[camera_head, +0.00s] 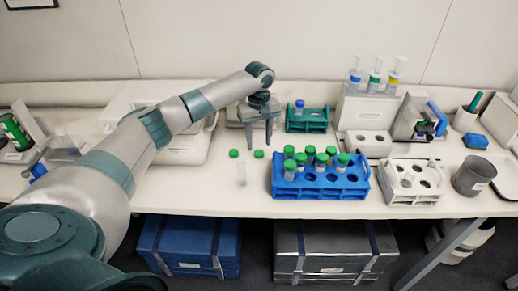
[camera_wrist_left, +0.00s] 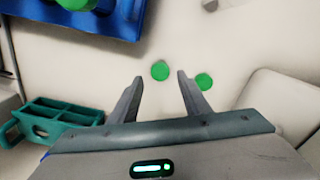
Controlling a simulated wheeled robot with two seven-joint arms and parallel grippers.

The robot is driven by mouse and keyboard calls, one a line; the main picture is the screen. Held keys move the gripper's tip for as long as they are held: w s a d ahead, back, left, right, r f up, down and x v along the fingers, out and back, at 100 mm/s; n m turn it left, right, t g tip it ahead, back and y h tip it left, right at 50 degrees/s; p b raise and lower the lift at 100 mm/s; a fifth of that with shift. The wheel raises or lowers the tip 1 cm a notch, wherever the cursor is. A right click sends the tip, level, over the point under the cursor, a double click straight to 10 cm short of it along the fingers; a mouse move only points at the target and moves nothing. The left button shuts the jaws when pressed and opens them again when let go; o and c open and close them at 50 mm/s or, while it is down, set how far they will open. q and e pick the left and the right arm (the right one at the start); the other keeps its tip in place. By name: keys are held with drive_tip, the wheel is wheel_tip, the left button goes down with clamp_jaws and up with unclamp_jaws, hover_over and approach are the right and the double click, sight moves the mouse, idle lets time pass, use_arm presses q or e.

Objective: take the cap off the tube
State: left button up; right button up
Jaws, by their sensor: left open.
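My left gripper (camera_head: 259,146) points down over the table, its two fingers apart with nothing between them. In the left wrist view the open fingers (camera_wrist_left: 160,90) show near two green caps. One green cap (camera_head: 258,154) lies just in front of the gripper; it also shows in the wrist view (camera_wrist_left: 160,70). The other green cap (camera_head: 234,153) lies to its left, also in the wrist view (camera_wrist_left: 204,81). Several green-capped tubes (camera_head: 309,155) stand in the blue rack (camera_head: 320,188). My right gripper is not in view.
A teal rack (camera_head: 307,126) with a blue-capped tube (camera_head: 300,105) stands behind right. A white rack (camera_head: 413,195) and grey beaker (camera_head: 473,176) are farther right. A white device (camera_head: 185,150) stands left of the gripper.

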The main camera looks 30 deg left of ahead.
sight(259, 152)
use_arm(q)
wheel_tip(259, 152, up, 8)
drive_tip(key=b, duration=0.2)
drive_tip(key=shift+r, duration=0.2)
idle(0.6)
